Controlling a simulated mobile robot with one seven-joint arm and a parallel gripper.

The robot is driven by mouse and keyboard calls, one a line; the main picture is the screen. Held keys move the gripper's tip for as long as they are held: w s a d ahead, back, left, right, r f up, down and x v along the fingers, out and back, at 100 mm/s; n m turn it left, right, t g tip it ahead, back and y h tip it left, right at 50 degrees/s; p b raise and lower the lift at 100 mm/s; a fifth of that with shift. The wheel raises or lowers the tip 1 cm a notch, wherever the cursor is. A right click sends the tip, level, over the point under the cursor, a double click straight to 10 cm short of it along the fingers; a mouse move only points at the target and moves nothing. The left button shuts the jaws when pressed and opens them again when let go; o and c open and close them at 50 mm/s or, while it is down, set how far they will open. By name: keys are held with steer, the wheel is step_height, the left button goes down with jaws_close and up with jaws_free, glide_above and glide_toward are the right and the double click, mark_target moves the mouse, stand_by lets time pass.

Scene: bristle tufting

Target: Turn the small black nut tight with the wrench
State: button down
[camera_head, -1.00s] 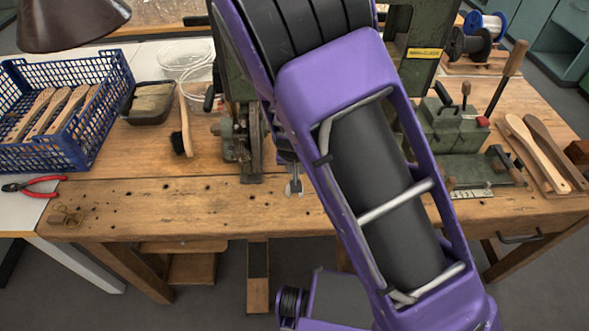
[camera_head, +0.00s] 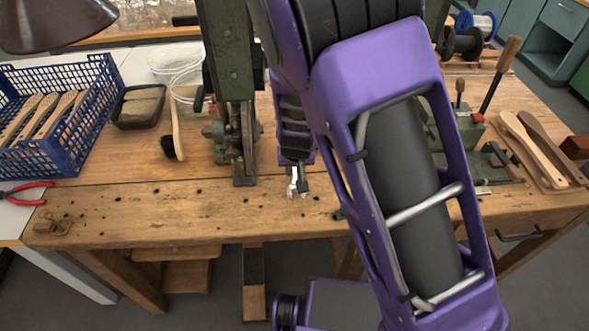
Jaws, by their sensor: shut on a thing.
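My gripper (camera_head: 297,187) is small in the picture, low over the front part of the wooden bench, just right of the green tufting machine's base. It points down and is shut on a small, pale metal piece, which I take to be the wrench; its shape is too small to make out. My purple arm comes down across the middle of the view and hides part of the bench. I cannot make out the small black nut.
The green machine (camera_head: 234,125) stands close left of my gripper. A brush (camera_head: 176,135), a dark tray (camera_head: 139,106) and a blue basket (camera_head: 98,125) lie further left. A green vise-like fixture (camera_head: 493,160) and wooden paddles (camera_head: 531,149) are at right. The bench's front strip (camera_head: 150,215) is mostly clear.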

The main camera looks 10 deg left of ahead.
steer(key=shift+r, duration=0.1)
steer(key=shift+r+p, duration=1.7)
steer(key=shift+r, duration=1.25)
